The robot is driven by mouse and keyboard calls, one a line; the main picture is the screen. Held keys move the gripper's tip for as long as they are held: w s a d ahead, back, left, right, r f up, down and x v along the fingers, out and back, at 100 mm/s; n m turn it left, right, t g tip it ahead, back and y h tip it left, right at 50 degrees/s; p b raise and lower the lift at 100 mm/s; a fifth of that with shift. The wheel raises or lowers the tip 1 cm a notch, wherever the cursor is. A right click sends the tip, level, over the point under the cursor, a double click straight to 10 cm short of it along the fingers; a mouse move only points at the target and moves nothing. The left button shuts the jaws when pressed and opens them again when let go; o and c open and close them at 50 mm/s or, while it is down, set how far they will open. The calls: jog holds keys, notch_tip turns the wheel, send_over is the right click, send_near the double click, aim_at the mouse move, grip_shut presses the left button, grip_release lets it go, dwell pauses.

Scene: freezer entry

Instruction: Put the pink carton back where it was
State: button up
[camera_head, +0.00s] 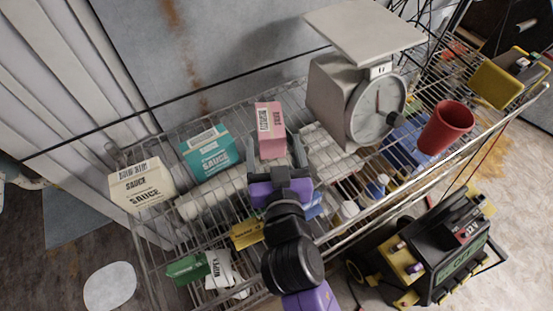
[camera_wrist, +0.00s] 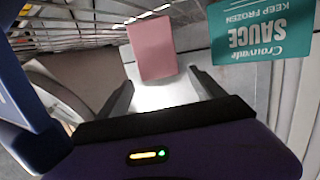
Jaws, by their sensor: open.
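The pink carton (camera_head: 270,130) stands on the top wire shelf in the head view, between the teal sauce carton and the scale. It also shows in the wrist view (camera_wrist: 153,48), just beyond the fingertips. My gripper (camera_head: 275,158) is open, its two fingers pointing at the carton, one toward each side of it. In the wrist view the gripper (camera_wrist: 164,82) has nothing between its fingers that I can make out as held. Whether a finger touches the carton I cannot tell.
A teal sauce carton (camera_head: 208,152) and a cream sauce carton (camera_head: 142,185) stand to the left on the wire shelf (camera_head: 240,105). A grey scale (camera_head: 345,100) stands to the right, with a red cup (camera_head: 446,127) beyond it. Lower shelves hold several packages.

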jog(key=shift+v, duration=2)
jog(key=shift+r, duration=0.15)
